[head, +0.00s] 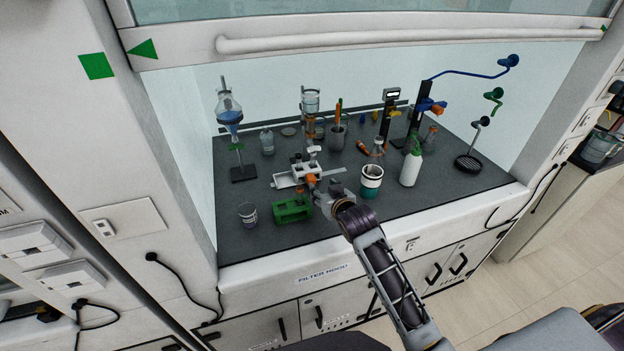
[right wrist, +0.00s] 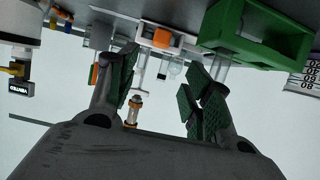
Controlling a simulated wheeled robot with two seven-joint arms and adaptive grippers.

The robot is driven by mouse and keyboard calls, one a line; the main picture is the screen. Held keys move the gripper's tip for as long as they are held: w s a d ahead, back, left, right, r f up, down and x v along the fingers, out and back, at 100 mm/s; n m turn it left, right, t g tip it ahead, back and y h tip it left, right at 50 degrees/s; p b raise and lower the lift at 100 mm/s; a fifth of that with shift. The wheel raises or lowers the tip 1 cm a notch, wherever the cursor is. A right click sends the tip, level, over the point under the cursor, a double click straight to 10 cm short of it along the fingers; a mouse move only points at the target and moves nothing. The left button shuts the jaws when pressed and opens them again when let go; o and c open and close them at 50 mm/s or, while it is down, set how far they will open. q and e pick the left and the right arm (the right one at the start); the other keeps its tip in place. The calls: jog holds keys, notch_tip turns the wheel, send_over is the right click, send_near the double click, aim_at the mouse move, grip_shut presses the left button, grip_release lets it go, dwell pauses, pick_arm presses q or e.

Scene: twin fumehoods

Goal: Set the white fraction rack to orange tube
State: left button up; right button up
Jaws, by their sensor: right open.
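The white fraction rack (head: 303,171) sits on a pale flat rail (head: 328,173) on the dark worktop, left of centre. An orange piece (head: 311,179), perhaps the orange tube, shows at its near side, and a pale T-shaped part stands above it. In the right wrist view, upside down, the white and orange parts (right wrist: 158,39) appear beyond my fingers. My right gripper (head: 320,187) is at the near side of the rack, fingers apart. In the wrist view the gap between its fingers (right wrist: 160,78) holds nothing I can make out. Contact with the rack cannot be told. My left gripper is out of view.
A green rack (head: 291,209) stands close left of my right gripper; it also shows in the wrist view (right wrist: 236,38). A small cup (head: 247,214) stands further left. Glassware stands behind.

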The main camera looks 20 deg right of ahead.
aim_at(312, 178)
jog(key=shift+p+x, duration=0.3)
jog(key=shift+x, duration=6.3)
jog(key=shift+f, duration=0.1)
jog(key=shift+c, duration=0.4)
grip_shut()
